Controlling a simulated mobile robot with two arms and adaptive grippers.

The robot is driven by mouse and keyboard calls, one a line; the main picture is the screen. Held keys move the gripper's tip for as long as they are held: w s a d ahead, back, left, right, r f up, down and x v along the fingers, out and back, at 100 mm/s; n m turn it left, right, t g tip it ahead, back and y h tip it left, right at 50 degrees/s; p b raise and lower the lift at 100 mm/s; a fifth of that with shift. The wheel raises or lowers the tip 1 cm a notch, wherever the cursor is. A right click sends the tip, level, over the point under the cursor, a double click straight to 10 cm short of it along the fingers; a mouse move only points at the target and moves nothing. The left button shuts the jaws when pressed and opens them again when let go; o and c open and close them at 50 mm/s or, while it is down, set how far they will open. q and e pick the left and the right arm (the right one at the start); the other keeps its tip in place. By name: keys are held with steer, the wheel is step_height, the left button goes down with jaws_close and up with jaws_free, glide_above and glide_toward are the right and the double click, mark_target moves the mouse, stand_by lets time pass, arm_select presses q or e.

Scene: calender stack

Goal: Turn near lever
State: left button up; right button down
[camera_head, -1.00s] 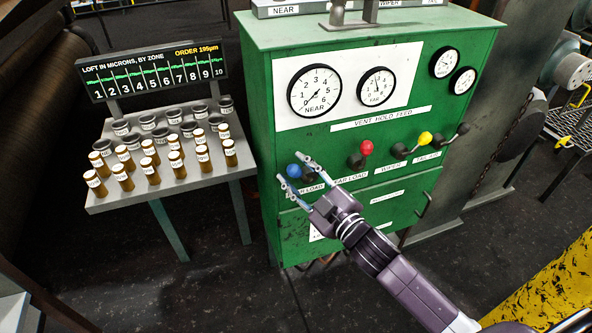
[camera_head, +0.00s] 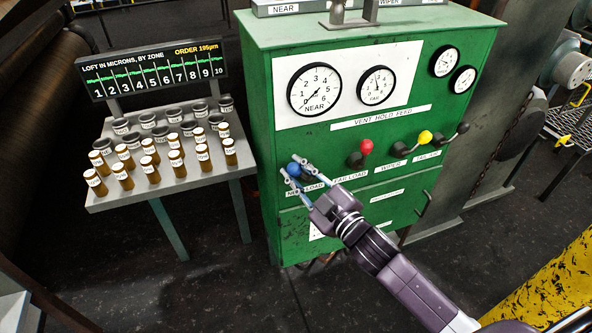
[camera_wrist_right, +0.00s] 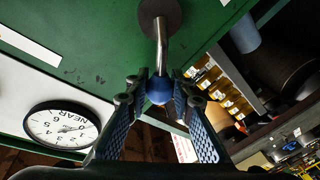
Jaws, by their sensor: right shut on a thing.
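The near lever is a metal rod with a blue ball knob (camera_head: 293,170), on the lower left of the green cabinet's front, above the label that reads NEAR LOAD. My right gripper (camera_head: 291,167) is shut on the blue knob, one finger on each side of it. In the right wrist view the knob (camera_wrist_right: 159,90) sits between the two fingers, and its rod runs up to a dark round boss (camera_wrist_right: 160,14) on the green panel. The near gauge (camera_head: 314,89) is above the lever; it also shows in the right wrist view (camera_wrist_right: 62,125). My left gripper is not in view.
To the right on the panel are a red-knobbed lever (camera_head: 366,147), a yellow-knobbed lever (camera_head: 424,137) and a black-knobbed lever (camera_head: 462,128). A grey table (camera_head: 205,187) with several brown cylinders stands left of the cabinet. A yellow-black post (camera_head: 550,285) is at the lower right.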

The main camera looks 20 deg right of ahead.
steer(key=d+m, duration=0.1)
steer(key=m, duration=0.1)
steer(key=d+r+m+t, duration=0.1)
steer(key=m, duration=0.1)
steer(key=shift+d+r+m+p, duration=0.1)
steer(key=shift+d+m+p, duration=0.1)
steer(key=shift+m+p, duration=0.1)
steer(key=d+m, duration=0.1)
steer(key=m, duration=0.1)
steer(key=d+m+t, duration=0.1)
steer(key=m, duration=0.1)
steer(key=shift+r+h, duration=0.15)
steer(key=shift+h, duration=0.25)
steer(key=d+m, duration=0.1)
steer(key=m, duration=0.2)
steer(key=d+m+t+h, duration=0.1)
steer(key=m, duration=0.1)
steer(key=shift+w+d+f, duration=0.1)
steer(key=shift+d+f, duration=0.2)
steer(key=shift+d, duration=0.05)
steer(key=shift+d+f+m+t+h, duration=0.2)
steer(key=shift+d+m+h, duration=0.25)
steer(key=shift+m, duration=0.7)
steer(key=shift+d+f+m+t+h, duration=0.1)
steer(key=shift+d+f+m+h, duration=0.25)
steer(key=shift+m, duration=0.8)
steer(key=c, duration=1.7)
jaws_free()
steer(key=shift+d, duration=0.1)
steer(key=shift+o, duration=0.2)
